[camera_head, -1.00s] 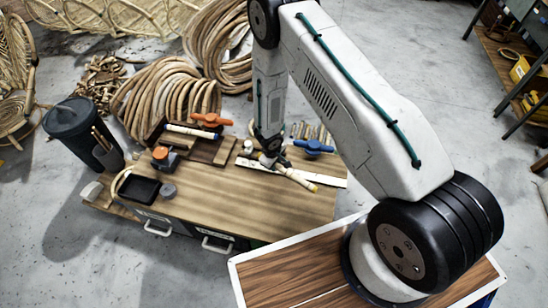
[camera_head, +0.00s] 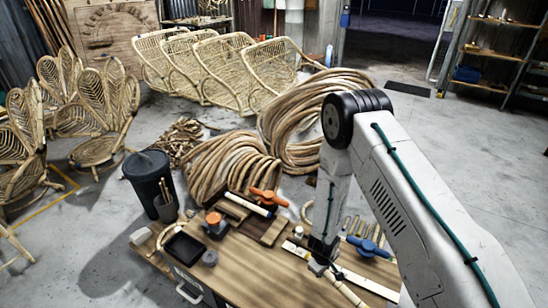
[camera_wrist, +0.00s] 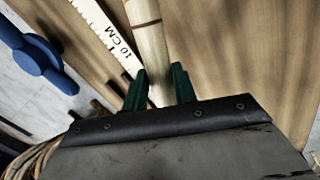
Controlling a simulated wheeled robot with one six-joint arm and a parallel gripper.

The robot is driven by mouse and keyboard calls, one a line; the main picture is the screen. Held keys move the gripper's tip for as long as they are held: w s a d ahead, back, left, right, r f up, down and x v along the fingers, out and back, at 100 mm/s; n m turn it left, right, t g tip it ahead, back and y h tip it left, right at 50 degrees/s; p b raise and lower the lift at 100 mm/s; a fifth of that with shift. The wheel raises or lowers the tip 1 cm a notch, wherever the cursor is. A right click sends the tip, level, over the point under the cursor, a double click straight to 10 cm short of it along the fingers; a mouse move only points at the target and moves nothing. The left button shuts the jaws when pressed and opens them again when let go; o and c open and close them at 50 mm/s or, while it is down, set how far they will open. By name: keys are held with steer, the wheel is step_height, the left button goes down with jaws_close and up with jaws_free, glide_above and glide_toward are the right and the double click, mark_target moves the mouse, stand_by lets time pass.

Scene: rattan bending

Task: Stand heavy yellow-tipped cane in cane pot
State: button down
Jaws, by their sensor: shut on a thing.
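My gripper (camera_head: 318,266) is low over the wooden workbench in the head view. In the wrist view my gripper (camera_wrist: 159,84) has its green fingers shut on a pale cane (camera_wrist: 148,38) with thin dark bands. I cannot tell whether the cane touches the bench. A dark cup with several thin sticks (camera_head: 166,209), which looks like the cane pot, stands at the bench's left end.
A white ruler (camera_head: 366,283) lies beside the cane. A blue clamp (camera_head: 368,246) is behind it. An orange clamp (camera_head: 266,196), another cane (camera_head: 249,204), a black tray (camera_head: 184,248) and an orange-topped tool (camera_head: 214,223) are on the bench.

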steer(key=shift+d, duration=0.3)
steer(key=w+d+r+m, duration=0.1)
steer(key=w+r+m, duration=0.1)
steer(key=r, duration=0.7)
steer(key=w+d+r+m+g, duration=0.1)
steer(key=w+d+r+m, duration=0.1)
steer(key=r, duration=0.7)
steer(key=w+d+r+m, duration=0.2)
steer(key=r+m, duration=0.1)
steer(key=r, duration=0.7)
steer(key=shift+m, duration=0.3)
steer(key=shift+s, duration=0.1)
